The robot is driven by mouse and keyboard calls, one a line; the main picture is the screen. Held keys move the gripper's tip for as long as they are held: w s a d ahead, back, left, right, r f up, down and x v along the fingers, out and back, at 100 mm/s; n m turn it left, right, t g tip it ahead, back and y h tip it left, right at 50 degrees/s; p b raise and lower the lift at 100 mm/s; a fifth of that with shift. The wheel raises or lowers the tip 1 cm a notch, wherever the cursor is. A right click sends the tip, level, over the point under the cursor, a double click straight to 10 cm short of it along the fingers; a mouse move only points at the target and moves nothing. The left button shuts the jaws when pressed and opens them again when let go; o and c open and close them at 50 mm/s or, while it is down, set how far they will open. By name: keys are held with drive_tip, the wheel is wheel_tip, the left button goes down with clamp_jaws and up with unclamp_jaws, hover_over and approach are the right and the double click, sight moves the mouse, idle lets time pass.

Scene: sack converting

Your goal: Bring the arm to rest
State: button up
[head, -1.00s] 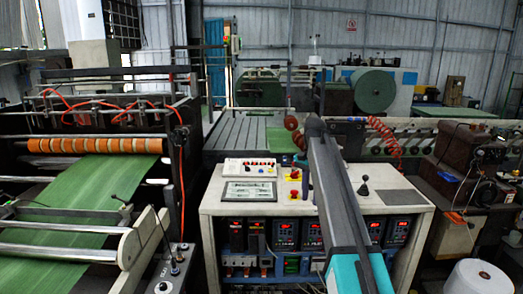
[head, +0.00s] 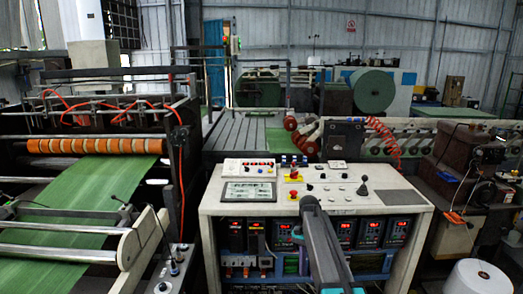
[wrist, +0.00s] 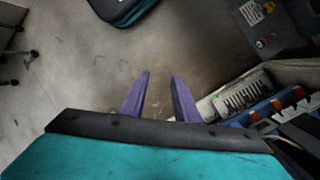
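My gripper (wrist: 159,76) shows in the wrist view as two purple fingers standing apart, with nothing between them. Below the fingertips there is only grey concrete floor (wrist: 70,75). In the head view my arm rises from the bottom edge, in front of the control console (head: 410,200). The gripper's fingers cannot be made out in the head view.
The console's top carries a screen (head: 249,192), buttons and a joystick (head: 363,190). A machine with a green web (head: 85,195) stands left. A white roll (head: 477,278) is at lower right. In the wrist view, equipment (wrist: 285,110) lies close right of the fingers.

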drive_tip(key=s+f+n+g, duration=0.2)
drive_tip(key=s+f+g, duration=0.1)
drive_tip(key=s+f, duration=2)
drive_tip(key=s+f+n, duration=0.3)
drive_tip(key=s+f, duration=0.2)
drive_tip(key=s, duration=0.7)
drive_tip(key=s+f+n+t, duration=0.1)
drive_tip(key=s+f+n, duration=0.3)
drive_tip(key=s, duration=0.8)
drive_tip(key=shift+a+f, duration=0.15)
drive_tip(key=shift+f, duration=0.65)
drive_tip(key=shift+s, duration=0.1)
